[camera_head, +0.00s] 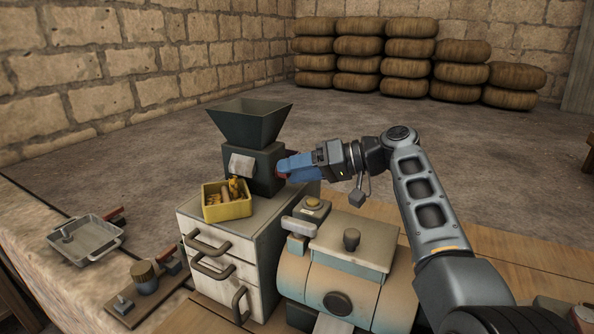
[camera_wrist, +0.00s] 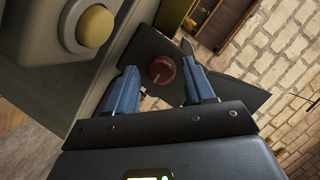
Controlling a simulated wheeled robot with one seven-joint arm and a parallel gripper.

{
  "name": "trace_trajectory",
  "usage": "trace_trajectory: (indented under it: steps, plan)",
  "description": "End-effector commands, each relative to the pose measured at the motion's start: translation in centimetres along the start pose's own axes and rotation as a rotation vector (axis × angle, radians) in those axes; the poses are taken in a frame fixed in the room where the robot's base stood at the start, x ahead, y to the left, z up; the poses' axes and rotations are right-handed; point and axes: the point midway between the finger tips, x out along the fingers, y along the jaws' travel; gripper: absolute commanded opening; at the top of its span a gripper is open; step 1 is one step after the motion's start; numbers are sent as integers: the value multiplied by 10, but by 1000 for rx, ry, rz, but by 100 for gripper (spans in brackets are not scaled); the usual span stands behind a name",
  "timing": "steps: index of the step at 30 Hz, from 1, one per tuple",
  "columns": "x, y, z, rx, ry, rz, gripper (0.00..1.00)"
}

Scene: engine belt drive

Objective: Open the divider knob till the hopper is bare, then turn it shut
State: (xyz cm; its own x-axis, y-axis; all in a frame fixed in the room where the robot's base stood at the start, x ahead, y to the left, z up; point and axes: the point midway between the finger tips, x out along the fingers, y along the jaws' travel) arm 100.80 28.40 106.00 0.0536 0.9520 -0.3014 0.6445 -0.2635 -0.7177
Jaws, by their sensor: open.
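The dark green divider with its flared hopper (camera_head: 250,122) stands on a white drawer cabinet. The hopper's inside looks dark, and I cannot tell whether anything lies in it. A round red knob (camera_wrist: 161,70) with a pale mark shows on the divider's dark side in the wrist view. My gripper (camera_head: 284,166), with blue fingers, is at the divider's right side. In the wrist view my gripper (camera_wrist: 160,76) is open, with one finger on each side of the knob in the picture. I cannot tell whether they touch it. The head view mostly hides the knob.
A yellow bin (camera_head: 228,211) holding brownish pieces stands in front of the divider. A rounded blue-and-tan machine (camera_head: 345,255) stands to the right, below my arm. A grey tray (camera_head: 84,238) lies at left. Stacked sacks (camera_head: 385,48) line the far wall.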

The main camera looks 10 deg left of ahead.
Motion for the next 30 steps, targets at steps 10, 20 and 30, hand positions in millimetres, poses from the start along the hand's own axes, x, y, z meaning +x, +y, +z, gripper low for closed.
trace_trajectory:
  steps: [10,20,30]
  plan:
    - [-36,-1,-2,0,2,1,53]
    - [-76,0,0,0,1,1,53]
    - [-78,0,0,0,0,0,53]
